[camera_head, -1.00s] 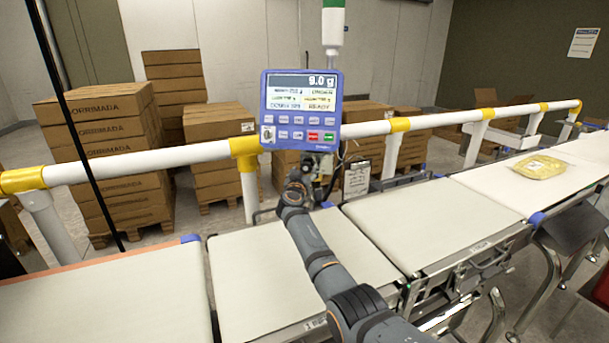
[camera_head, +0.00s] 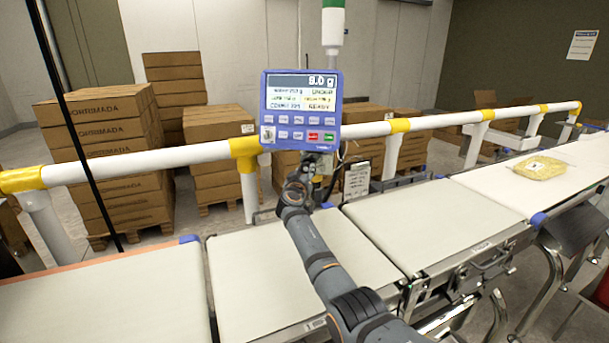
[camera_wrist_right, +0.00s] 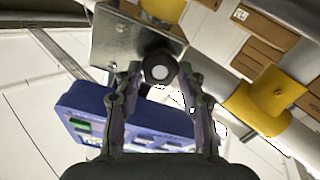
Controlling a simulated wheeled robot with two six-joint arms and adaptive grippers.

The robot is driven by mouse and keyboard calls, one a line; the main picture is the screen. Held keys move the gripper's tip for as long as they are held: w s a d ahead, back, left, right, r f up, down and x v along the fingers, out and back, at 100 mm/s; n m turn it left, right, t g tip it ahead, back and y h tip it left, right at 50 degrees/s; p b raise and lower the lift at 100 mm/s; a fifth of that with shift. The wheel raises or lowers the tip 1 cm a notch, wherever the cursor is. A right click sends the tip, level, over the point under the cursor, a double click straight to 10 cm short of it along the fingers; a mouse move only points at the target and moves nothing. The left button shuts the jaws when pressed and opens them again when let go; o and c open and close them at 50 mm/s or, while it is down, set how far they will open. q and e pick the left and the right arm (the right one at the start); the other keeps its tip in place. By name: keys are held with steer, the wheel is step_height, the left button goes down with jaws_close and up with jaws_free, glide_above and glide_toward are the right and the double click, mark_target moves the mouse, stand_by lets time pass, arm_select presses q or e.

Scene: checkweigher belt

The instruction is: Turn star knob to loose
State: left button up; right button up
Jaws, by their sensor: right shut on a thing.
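The dark star knob (camera_wrist_right: 158,73) with a pale round centre shows in the right wrist view, in front of a metal bracket plate (camera_wrist_right: 115,42). My right gripper (camera_wrist_right: 160,76) has one finger on each side of the knob and is shut on it. The fingers hide part of its rim, and I cannot read which way it is turned. In the head view my right gripper (camera_head: 308,168) is just below the blue display unit (camera_head: 301,140), and the knob is hidden there. My left gripper is not in view.
A white rail (camera_head: 150,160) with yellow joints runs behind the belts. Pale conveyor belts (camera_head: 290,270) lie below my right arm. A yellow bag (camera_head: 541,168) lies on the belt at the right. Stacked cartons (camera_head: 105,150) stand behind the rail.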

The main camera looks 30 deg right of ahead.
steer(key=n+b, duration=0.1)
steer(key=n, duration=0.2)
steer(key=shift+f+n, duration=0.1)
steer(key=shift+n, duration=0.2)
steer(key=n, duration=0.3)
steer(key=shift+n, duration=0.3)
steer(key=n+p, duration=0.1)
steer(key=n, duration=0.3)
steer(key=shift+n, duration=0.3)
steer(key=n+p, duration=0.2)
steer(key=n, duration=0.3)
steer(key=shift+n, duration=0.3)
steer(key=o, duration=1.2)
steer(key=shift+c, duration=0.2)
steer(key=v, duration=1.2)
